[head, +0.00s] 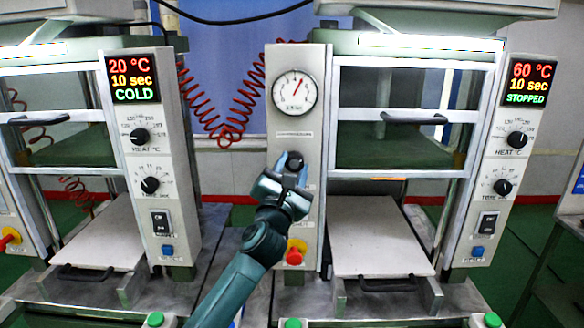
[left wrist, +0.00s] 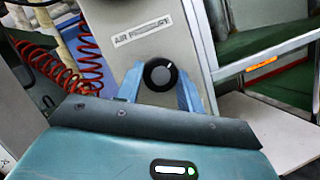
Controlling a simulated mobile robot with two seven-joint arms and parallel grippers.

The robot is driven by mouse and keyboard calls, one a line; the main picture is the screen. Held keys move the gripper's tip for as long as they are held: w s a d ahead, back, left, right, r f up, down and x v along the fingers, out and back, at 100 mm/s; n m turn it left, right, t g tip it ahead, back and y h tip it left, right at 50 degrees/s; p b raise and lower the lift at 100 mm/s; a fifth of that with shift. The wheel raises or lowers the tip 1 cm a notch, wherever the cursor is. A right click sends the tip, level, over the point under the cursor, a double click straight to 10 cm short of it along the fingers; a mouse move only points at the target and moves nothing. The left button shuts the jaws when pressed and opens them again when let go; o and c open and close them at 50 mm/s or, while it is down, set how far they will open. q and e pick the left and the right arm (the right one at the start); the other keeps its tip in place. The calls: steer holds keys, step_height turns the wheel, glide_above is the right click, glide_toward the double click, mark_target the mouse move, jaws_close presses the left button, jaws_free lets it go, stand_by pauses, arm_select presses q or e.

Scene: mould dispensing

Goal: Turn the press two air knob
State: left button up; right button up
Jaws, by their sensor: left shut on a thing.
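The black round air knob (head: 294,162) sits on the grey panel of the right press, below a round pressure gauge (head: 295,92) with a red needle. In the left wrist view the knob (left wrist: 159,75) shows under an "AIR PRESSURE" label, with a white mark at its upper right. My left gripper (head: 292,164) reaches up to the knob, and its blue fingers (left wrist: 160,88) stand on either side of it, shut on it. The exact finger contact is partly hidden by the gripper body. My right gripper is not in view.
A red and yellow emergency knob (head: 295,252) sits lower on the same panel, close to my left arm. The right press has a white plate (head: 375,240) and a display reading 60 °C, STOPPED (head: 529,82). The left press display (head: 134,80) reads 20 °C, COLD.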

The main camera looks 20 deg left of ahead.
arm_select(q)
steer(key=o, duration=1)
steer(key=shift+b+v, duration=0.95)
steer(key=shift+v, duration=5.6)
